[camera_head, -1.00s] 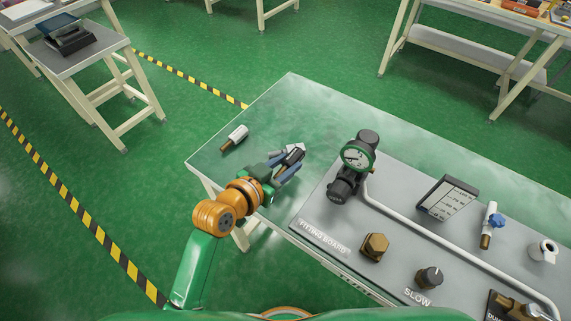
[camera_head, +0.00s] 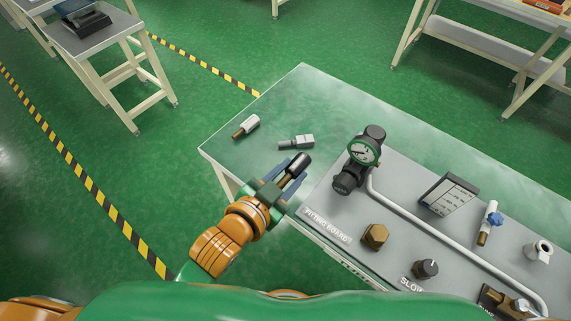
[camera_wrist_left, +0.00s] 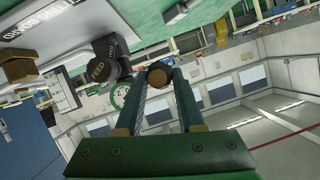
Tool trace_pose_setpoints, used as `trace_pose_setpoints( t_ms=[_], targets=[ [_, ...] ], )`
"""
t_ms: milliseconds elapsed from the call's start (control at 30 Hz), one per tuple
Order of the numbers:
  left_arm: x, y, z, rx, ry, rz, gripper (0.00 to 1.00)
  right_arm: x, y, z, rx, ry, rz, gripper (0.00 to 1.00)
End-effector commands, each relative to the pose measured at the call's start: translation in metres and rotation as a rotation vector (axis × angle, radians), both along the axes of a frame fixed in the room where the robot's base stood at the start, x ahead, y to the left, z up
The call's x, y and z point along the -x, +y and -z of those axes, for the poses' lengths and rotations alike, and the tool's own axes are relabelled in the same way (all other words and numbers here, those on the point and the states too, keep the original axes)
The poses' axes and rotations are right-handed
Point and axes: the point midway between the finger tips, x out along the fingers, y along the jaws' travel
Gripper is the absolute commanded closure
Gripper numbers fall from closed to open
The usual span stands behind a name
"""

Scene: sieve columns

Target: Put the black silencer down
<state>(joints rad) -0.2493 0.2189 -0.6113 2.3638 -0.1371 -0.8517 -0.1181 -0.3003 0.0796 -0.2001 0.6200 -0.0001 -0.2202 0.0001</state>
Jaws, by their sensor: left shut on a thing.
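My left gripper (camera_head: 290,176) is shut on the black silencer (camera_head: 299,162), a dark cylinder with a brass threaded end. It is held tilted near the table's (camera_head: 300,90) front edge, left of the fitting board; I cannot tell its height above the table. In the left wrist view the silencer's round brownish end (camera_wrist_left: 158,79) shows between the fingertips. My right gripper is not in view.
A white fitting with a brass end (camera_head: 246,127) and a grey-white fitting (camera_head: 296,142) lie on the table just beyond my gripper. The fitting board (camera_head: 330,226) carries a gauge (camera_head: 363,152), knobs and a pipe.

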Motion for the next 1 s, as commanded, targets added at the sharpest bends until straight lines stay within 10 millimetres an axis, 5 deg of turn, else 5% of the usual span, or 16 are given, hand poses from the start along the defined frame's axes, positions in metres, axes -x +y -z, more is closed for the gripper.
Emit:
trace_pose_setpoints(
  t_ms=[100,400,567,900,933,1000],
  targets=[
    [-0.038,0.001,0.023,-0.003,0.002,-0.002,1.0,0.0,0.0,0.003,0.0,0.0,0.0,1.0],
    [-0.08,0.002,0.075,0.0,0.002,-0.002,1.0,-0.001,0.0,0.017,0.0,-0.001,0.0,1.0],
    [-0.078,0.001,0.1,0.002,0.003,-0.002,1.0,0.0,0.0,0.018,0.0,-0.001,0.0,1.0],
    [-0.078,0.001,0.104,0.002,0.002,-0.001,1.0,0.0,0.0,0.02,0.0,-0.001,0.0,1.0],
    [-0.078,0.001,0.103,0.002,0.002,-0.001,0.57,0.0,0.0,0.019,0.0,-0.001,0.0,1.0],
    [-0.078,0.001,0.103,0.002,0.002,-0.001,0.5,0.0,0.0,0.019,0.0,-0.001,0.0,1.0]
  ],
)
